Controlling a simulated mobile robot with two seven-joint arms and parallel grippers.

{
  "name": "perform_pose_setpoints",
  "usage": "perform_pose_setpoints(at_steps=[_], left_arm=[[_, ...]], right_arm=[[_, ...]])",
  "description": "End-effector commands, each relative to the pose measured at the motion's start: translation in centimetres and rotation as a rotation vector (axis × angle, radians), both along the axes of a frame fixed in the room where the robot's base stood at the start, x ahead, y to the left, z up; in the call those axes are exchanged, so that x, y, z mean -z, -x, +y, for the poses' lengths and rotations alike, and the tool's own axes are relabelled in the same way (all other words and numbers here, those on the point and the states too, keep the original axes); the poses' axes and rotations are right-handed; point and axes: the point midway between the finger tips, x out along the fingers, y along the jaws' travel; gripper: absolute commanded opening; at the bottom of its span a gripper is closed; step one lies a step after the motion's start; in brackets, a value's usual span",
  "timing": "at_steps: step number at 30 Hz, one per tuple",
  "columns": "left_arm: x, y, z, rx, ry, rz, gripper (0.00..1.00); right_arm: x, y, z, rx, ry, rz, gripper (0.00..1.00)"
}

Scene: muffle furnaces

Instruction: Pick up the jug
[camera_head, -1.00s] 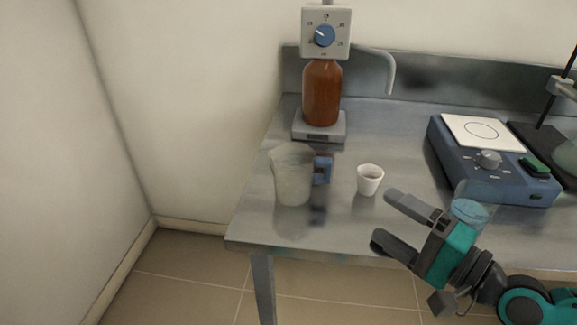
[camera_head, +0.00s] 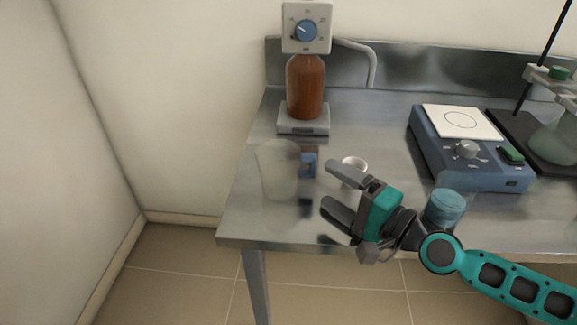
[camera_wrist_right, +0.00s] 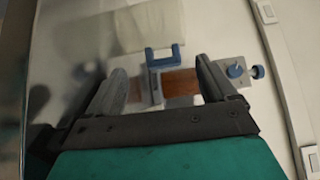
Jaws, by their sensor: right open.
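The jug (camera_head: 278,172) is a translucent, pale vessel standing upright on the metal bench near its left front. Its blue handle (camera_head: 308,163) points right. My right gripper (camera_head: 330,187) is open and empty, just right of the handle, with its fingers pointing left toward it. In the right wrist view the jug (camera_wrist_right: 150,22) is at the top and its blue handle (camera_wrist_right: 165,57) lies ahead of the gap between the open fingertips (camera_wrist_right: 161,72). The handle appears apart from the fingers. My left gripper is not in view.
A small white cup (camera_head: 355,163) stands right behind the upper finger, partly hidden. A brown bottle (camera_head: 306,88) stands on a grey base at the back. A blue hotplate device (camera_head: 470,155) and a beaker of blue liquid (camera_head: 445,208) are to the right. The bench (camera_head: 245,225) ends at the left.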

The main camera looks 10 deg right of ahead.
Motion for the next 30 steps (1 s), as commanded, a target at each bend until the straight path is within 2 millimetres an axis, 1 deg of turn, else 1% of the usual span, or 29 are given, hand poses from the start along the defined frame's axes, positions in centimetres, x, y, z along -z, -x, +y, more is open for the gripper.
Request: perform_pose_setpoints(at_steps=[7, 12, 15, 21, 23, 30], left_arm=[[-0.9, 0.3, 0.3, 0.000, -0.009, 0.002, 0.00], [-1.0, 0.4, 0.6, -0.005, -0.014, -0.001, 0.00], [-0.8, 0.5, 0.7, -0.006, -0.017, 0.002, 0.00], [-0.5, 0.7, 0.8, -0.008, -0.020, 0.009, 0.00], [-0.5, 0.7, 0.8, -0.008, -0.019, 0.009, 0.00], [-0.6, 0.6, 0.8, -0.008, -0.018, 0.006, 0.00]], right_arm=[[-0.8, -2.5, 1.5, 0.000, -0.005, -0.002, 0.85], [-0.5, -4.0, 2.5, 0.000, -0.003, -0.001, 0.85], [-0.4, -4.3, 2.8, -0.001, -0.001, 0.001, 0.85], [-0.3, -4.3, 2.7, -0.001, -0.001, 0.001, 0.85], [-0.3, -4.3, 2.7, -0.001, -0.001, 0.001, 0.80], [-0.3, -4.3, 2.7, 0.000, -0.001, 0.001, 0.57]])
